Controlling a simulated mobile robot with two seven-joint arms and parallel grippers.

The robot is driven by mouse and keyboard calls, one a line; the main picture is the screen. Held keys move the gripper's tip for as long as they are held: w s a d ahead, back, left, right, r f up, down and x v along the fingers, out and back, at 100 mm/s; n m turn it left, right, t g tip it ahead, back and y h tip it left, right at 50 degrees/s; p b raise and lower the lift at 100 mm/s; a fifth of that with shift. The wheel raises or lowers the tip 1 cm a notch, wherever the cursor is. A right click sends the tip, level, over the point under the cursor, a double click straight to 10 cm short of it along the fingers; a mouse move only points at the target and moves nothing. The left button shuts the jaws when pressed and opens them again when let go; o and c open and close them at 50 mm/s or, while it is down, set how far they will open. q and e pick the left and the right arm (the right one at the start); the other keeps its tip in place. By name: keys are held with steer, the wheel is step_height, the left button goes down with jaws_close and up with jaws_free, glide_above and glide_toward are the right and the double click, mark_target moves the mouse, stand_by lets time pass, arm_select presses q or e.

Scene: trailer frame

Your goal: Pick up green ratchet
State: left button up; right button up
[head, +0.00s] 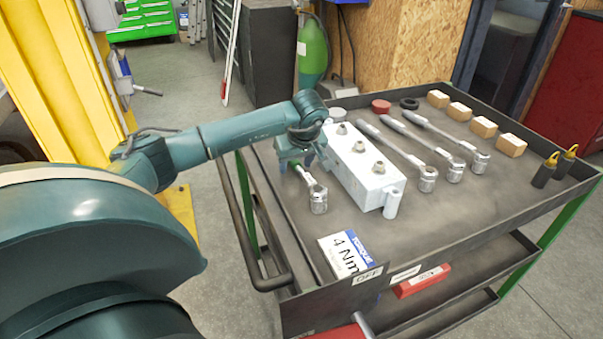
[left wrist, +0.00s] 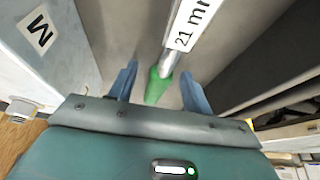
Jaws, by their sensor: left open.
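The green ratchet (head: 318,203) lies on the top tray of the cart, left of the white block; its silver head faces the near side. In the head view, its handle is mostly hidden under my left gripper (head: 302,165). The left wrist view shows the ratchet's green grip end (left wrist: 157,88) and a "21 mm" label on its shaft. My left gripper (left wrist: 158,75) is open there, with one blue finger on each side of the green grip. I see a gap on both sides. My right gripper is not in view.
The white block (head: 366,175) with several knobs stands close right of the ratchet. Several silver ratchets (head: 428,150) lie beyond it. The raised cart rim (head: 262,215) runs close on the left.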

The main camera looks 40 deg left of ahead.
mark_target(296, 161)
arm_select(q)
jaws_close()
stand_by(0.4)
steer(key=shift+r, duration=0.1)
step_height(296, 161, up, 10)
steer(key=shift+p, duration=0.5)
steer(key=c, duration=0.7)
jaws_free()
jaws_close()
